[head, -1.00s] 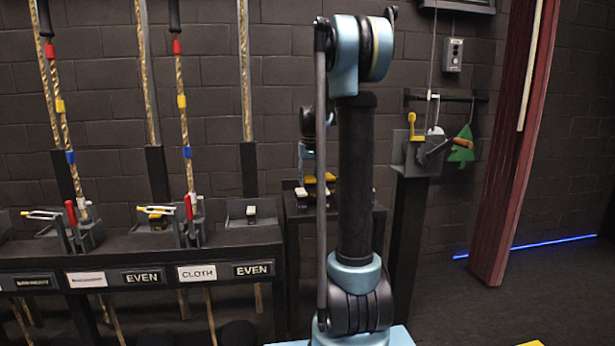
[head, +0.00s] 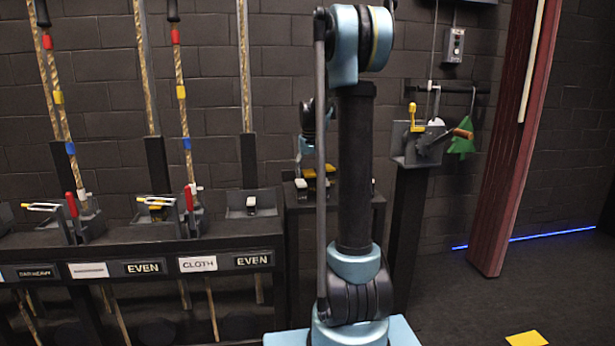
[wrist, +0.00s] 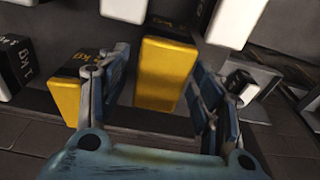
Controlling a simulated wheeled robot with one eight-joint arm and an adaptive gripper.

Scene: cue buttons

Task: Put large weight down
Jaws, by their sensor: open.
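My gripper (wrist: 160,68) is open in the wrist view, its two fingers on either side of a yellow weight with a black top (wrist: 166,75). I cannot tell whether the fingers touch it. The weight stands on a dark shelf (wrist: 150,120). A second yellow and black weight (wrist: 66,98) is just left of the left finger. I cannot tell which weight is the large one. In the head view, yellow weights (head: 318,172) show small on the dark stand behind my arm, with my gripper (head: 304,150) just above, partly hidden.
White and black weights stand at the left (wrist: 14,65) and top right (wrist: 235,22) of the wrist view. A rack with ropes and red levers (head: 188,198) stands left in the head view. A post-mounted winch (head: 425,145) is right. Open floor has a yellow patch (head: 526,339).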

